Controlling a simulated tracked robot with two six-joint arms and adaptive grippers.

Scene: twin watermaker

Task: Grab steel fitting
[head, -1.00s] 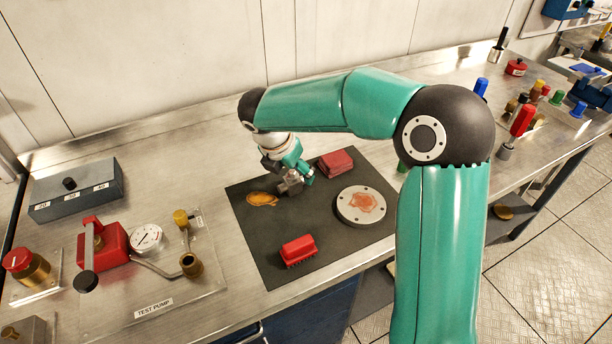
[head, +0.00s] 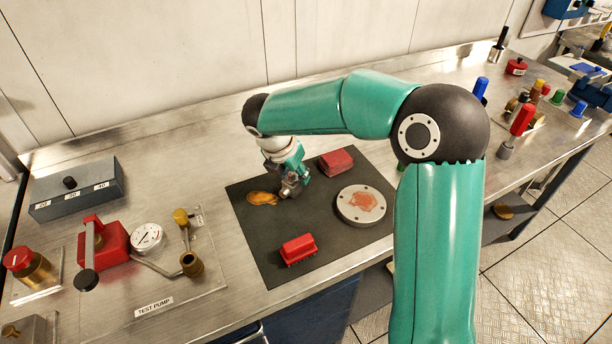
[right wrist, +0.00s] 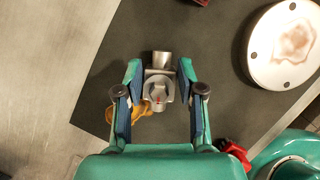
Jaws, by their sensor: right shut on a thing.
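The steel fitting (right wrist: 159,88) is a grey metal piece with a round face and a short pipe end, seen in the right wrist view between my fingers. My right gripper (right wrist: 159,72) is shut on it, with one finger on each side. In the head view my right gripper (head: 293,181) reaches down to the dark mat, and part of the fitting (head: 288,191) shows at its fingertips. I cannot tell whether the fitting still touches the mat. My left gripper is not in view.
The dark mat (head: 250,225) also bears an orange-brown item (head: 262,198), a red block (head: 336,161), a red brush (head: 299,249) and a round flange with a rusty patch (head: 347,208). The test pump panel (head: 210,284) stands to the left.

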